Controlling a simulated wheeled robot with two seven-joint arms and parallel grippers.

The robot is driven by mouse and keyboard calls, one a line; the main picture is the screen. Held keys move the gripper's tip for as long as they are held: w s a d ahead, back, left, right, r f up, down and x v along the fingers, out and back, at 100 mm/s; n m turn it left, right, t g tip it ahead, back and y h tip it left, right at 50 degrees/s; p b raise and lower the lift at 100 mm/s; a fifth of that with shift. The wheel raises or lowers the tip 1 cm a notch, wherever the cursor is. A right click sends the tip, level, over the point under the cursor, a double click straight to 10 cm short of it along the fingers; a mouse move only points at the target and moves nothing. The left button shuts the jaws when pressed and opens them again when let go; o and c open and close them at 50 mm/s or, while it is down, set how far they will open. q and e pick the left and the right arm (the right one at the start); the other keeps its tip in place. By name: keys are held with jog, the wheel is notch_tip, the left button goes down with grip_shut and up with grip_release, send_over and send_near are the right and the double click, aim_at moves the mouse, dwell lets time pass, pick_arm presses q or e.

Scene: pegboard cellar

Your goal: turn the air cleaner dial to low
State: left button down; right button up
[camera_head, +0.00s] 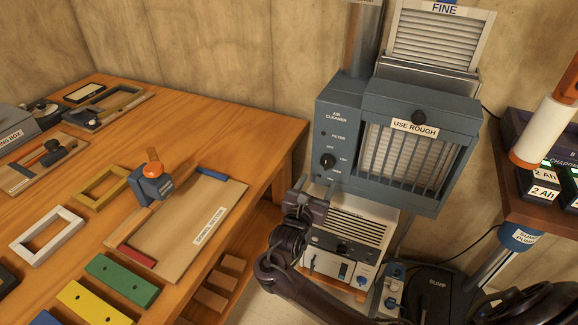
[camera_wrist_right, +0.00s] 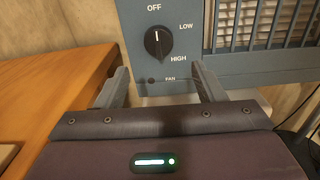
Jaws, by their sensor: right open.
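The air cleaner (camera_head: 398,140) is a blue-grey box on the back wall with a grille at its right. Its black round dial (camera_head: 327,161) sits on the left of its front, and the dial also shows in the right wrist view (camera_wrist_right: 158,43). The white pointer line stands nearly upright, toward OFF; LOW is at upper right and HIGH at lower right. My right gripper (camera_head: 308,192) is below the dial in the head view. In the wrist view its two fingers (camera_wrist_right: 160,78) are apart, with nothing between them, below the dial. My left gripper is not in view.
A wooden bench (camera_head: 262,150) with frames, coloured blocks and a board stands at the left. A sign reading USE ROUGH (camera_head: 415,129) hangs on the grille. A white and grey unit (camera_head: 350,240) stands below the cleaner. A shelf with batteries (camera_head: 543,190) is at the right.

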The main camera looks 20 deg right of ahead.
aim_at(325, 166)
pick_arm(q)
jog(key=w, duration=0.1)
jog(key=b, duration=0.1)
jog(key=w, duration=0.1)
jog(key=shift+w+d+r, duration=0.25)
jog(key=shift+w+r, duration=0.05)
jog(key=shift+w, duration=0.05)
pick_arm(e)
jog(key=x, duration=0.7)
jog(key=shift+w+d+r, duration=0.25)
jog(key=shift+w+r, duration=0.05)
jog(key=shift+r, duration=0.1)
jog(key=c, duration=1)
